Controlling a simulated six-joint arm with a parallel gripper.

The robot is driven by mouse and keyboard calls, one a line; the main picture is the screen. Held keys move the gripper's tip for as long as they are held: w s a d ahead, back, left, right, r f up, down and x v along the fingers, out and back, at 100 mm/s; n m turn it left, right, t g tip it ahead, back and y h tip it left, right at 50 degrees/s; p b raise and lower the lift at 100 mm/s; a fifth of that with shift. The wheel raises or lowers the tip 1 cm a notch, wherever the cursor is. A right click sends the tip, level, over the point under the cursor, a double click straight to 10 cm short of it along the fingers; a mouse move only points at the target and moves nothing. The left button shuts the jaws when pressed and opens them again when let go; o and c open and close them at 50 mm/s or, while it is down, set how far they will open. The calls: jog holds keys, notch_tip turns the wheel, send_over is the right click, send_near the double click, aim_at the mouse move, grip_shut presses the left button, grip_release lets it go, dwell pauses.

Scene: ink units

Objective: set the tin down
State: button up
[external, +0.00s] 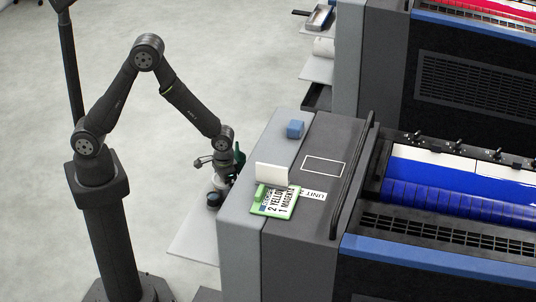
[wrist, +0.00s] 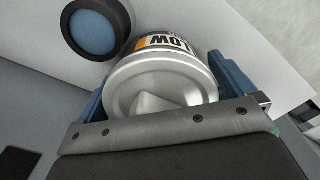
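The tin (wrist: 160,75) is silver-white with an orange and black label reading "LOW". It fills the space between the blue fingers of my gripper (wrist: 160,90) in the wrist view, with a finger against each side. In the external view my gripper (external: 226,170) is low beside the grey press unit, and the tin (external: 220,181) shows only partly below it. A pale side shelf (external: 197,240) juts from the unit beneath. I cannot tell whether the tin's base touches the shelf.
A dark round item with a blue centre (wrist: 96,28) is close beside the tin; it also shows in the external view (external: 214,200).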

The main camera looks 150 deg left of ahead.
notch_tip(320, 180, up, 12)
jog(key=shift+r, duration=0.15)
dwell(0.7)
